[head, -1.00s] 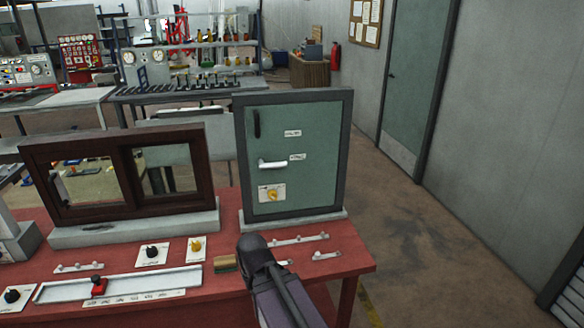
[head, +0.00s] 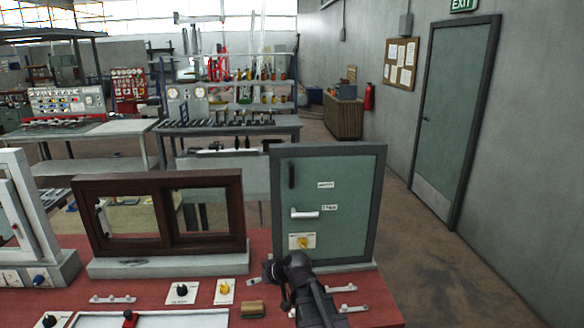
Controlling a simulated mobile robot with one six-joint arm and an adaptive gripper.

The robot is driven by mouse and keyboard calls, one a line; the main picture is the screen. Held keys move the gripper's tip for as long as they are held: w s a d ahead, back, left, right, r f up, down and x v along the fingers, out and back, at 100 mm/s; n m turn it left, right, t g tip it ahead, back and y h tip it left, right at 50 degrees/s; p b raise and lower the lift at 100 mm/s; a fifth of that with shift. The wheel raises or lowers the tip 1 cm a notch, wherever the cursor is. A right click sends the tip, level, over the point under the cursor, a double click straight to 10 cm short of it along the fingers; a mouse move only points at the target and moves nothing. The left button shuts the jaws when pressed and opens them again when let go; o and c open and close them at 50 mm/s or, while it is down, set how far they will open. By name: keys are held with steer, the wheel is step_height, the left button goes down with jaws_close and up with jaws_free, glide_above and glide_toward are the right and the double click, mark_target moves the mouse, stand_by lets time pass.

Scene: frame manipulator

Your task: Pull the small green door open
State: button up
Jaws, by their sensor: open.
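The small green door (head: 345,230) stands upright in a dark grey frame (head: 381,200) on the red table. It looks shut, flush in its frame. It carries a black vertical pull handle (head: 291,175) at upper left, a white lever handle (head: 304,213) at mid left and a yellow knob (head: 303,242) on a white plate at lower left. My gripper (head: 272,271) is low in front of the door's lower left corner, apart from the handles. It is open and holds nothing that I can see; my arm partly hides it.
A brown sliding-window frame (head: 160,179) stands left of the door, and a white frame (head: 22,215) farther left. Knobs, small rails and a brown block (head: 253,309) lie on the red table (head: 70,305). The floor to the right is clear. A larger green door (head: 455,120) is in the wall.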

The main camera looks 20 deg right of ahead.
steer(key=w+d+r+t+p, duration=0.4)
steer(key=w+d+r+t, duration=0.2)
steer(key=w+r, duration=0.45)
steer(key=m+t+h+p, duration=0.4)
steer(key=m+h, duration=0.1)
steer(key=h, duration=0.1)
glide_toward(293, 175)
steer(key=s, duration=0.3)
steer(key=shift+a+n, duration=0.3)
steer(key=shift+w, duration=0.15)
steer(key=w, duration=1.3)
steer(key=shift+w+d, duration=0.25)
steer(key=shift+w, duration=0.1)
jaws_close()
